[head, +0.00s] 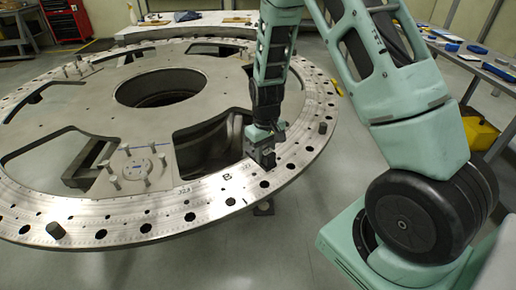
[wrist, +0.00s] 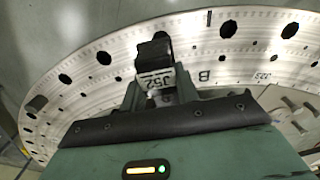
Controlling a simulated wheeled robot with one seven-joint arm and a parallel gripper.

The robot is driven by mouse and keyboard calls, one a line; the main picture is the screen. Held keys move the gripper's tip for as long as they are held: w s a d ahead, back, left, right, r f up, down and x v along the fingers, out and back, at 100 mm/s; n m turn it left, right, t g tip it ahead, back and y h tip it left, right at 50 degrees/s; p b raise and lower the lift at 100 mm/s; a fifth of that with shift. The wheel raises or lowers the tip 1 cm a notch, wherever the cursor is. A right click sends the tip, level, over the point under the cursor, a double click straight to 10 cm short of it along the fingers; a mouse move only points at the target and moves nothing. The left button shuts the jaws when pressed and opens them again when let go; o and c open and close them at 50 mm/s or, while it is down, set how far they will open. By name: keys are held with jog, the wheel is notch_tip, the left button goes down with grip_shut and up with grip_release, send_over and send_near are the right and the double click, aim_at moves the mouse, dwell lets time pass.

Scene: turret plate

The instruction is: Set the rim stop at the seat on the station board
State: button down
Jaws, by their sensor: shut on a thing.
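My gripper (head: 262,158) is over the near right part of the turret plate's rim, pointing down. The station board (head: 133,170) seems to be the pale square plate left of my gripper in the head view. It carries several upright pegs and a blue mark; its seat is not clear.
The large turret plate (head: 190,205) has a rim with many holes, large openings and a round centre hole. A side table (head: 478,68) and yellow bin (head: 480,132) stand at right.

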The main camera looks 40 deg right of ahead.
aim_at(263, 167)
jog(key=shift+w+a+f+b, duration=0.1)
jog(key=shift+a+f+b, duration=0.2)
jog(key=shift+f, duration=0.2)
jog(key=shift+d+f+b, duration=0.1)
jog(key=shift+f+b, duration=2)
jog(key=shift+f, duration=0.6)
jog(key=shift+f, duration=0.2)
jog(key=shift+f+b, duration=0.35)
jog(key=shift+f, duration=0.05)
jog(key=shift+f, duration=0.3)
jog(key=shift+f+b, duration=0.35)
jog(key=shift+b, duration=0.1)
jog(key=shift+f, duration=0.15)
jog(key=c, duration=1)
grip_release()
jog(key=shift+o, duration=0.2)
